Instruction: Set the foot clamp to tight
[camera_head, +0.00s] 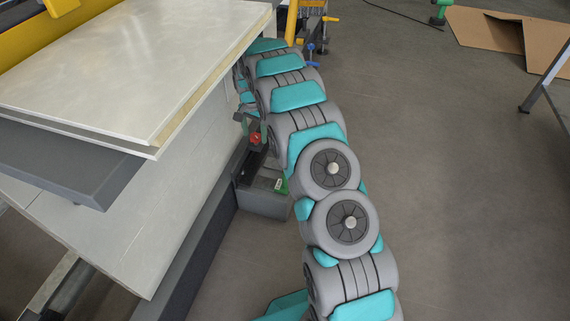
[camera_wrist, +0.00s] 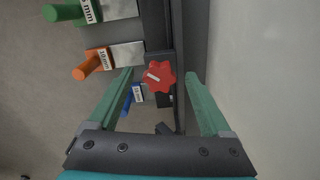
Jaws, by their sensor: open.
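A red star-shaped knob (camera_wrist: 158,76) with a pale mark across it sits on a dark rail in the wrist view. It looks like the foot clamp's knob. It also shows in the head view, a small red knob (camera_head: 255,138) beside the white panel's lower side. My gripper (camera_wrist: 158,74) is open, with its two green fingers on either side of the knob in the picture. There is a gap between each finger and the knob. I cannot tell how far the tips are from it in depth. In the head view my arm hides most of the gripper.
An orange-handled piece (camera_wrist: 92,64), a green-handled piece (camera_wrist: 70,12) and a blue-handled piece (camera_wrist: 130,98) with labels lie left of the rail. A pale surface (camera_wrist: 260,70) is on the right. A grey box (camera_head: 262,202) stands below the knob. The floor at right is mostly clear.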

